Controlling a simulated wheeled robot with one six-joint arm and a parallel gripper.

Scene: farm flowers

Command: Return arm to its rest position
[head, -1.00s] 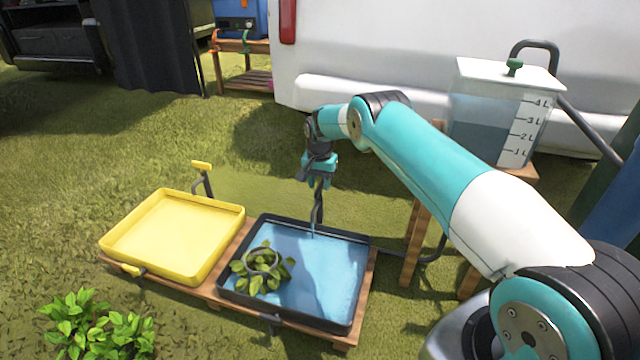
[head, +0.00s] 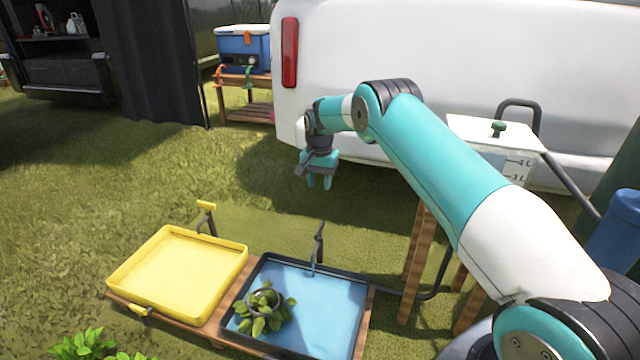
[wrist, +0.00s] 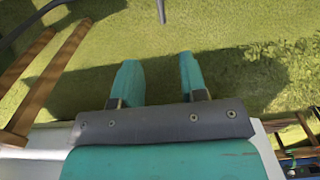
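My gripper (head: 320,182) hangs from the raised teal and white arm, fingers pointing down, in the head view. It is above the grass, behind and above the blue tray. In the wrist view its two teal fingers (wrist: 158,82) are apart with only grass between them, so it is open and empty.
A black-rimmed tray with blue water (head: 343,318) holds a potted plant (head: 262,318). A yellow tray (head: 180,265) stands left of it on the same wooden stand. A water tank (head: 525,165) is at right. A white vehicle (head: 400,45) stands behind. The grass at left is clear.

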